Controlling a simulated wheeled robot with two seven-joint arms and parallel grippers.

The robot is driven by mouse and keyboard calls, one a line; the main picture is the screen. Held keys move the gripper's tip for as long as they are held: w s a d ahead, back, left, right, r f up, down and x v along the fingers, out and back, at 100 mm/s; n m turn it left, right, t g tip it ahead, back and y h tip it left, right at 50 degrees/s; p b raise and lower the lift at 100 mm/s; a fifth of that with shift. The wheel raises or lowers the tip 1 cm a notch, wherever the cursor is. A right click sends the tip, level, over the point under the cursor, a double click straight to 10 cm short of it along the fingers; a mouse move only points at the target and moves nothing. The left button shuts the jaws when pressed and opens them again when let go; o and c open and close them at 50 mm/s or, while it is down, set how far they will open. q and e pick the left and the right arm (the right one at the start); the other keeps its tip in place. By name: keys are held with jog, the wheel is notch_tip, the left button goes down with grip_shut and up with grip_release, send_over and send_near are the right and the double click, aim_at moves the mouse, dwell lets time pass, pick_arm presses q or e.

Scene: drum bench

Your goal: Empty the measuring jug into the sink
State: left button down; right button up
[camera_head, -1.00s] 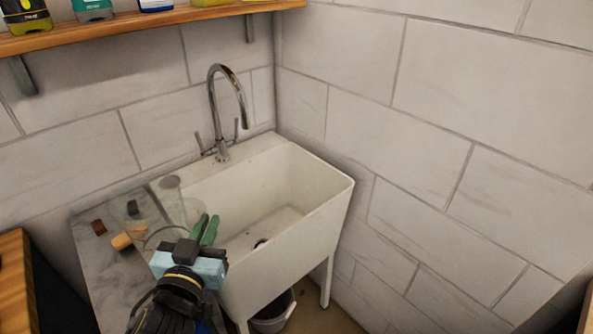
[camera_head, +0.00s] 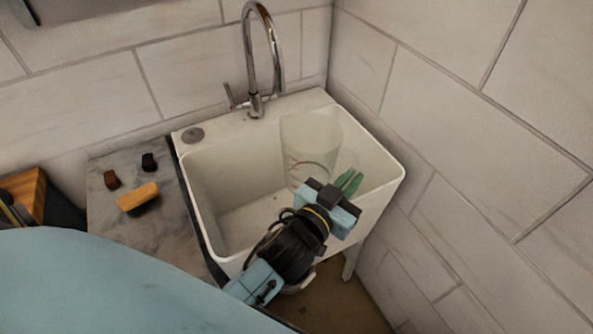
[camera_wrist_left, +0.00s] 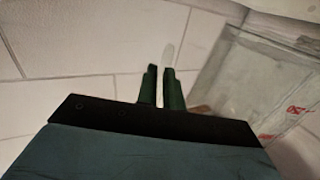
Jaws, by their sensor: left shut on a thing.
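The clear measuring jug (camera_head: 310,138) is over the right part of the white sink (camera_head: 222,190), in front of the tap. It looks close to upright in the head view. In the left wrist view the jug (camera_wrist_left: 235,85) fills the right side, with red marks on its wall. My left gripper (camera_head: 349,181) is at the jug's right front side, shut on it. The green fingers (camera_wrist_left: 162,86) have a thin pale part between them, probably the handle. I cannot tell how much liquid the jug holds. My right gripper is not in view.
The chrome tap (camera_head: 254,65) arches over the sink's back edge. A grey disc (camera_head: 192,135) lies on the back left rim. A wooden-backed brush (camera_head: 138,197) and two small dark blocks lie on the marble counter (camera_head: 165,235). Tiled walls close off the back and right.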

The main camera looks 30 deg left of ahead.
pick_arm(q)
jog(key=d+f+m+h, duration=0.1)
jog(key=d+f+h, duration=0.1)
jog(key=d, duration=0.7)
jog(key=shift+s+d+f+m+h+b, duration=0.3)
jog(key=shift+s+f+h+b, duration=0.05)
jog(key=shift+s+f+h, duration=0.1)
jog(key=shift+a+r, duration=0.1)
jog(key=shift+r, duration=0.05)
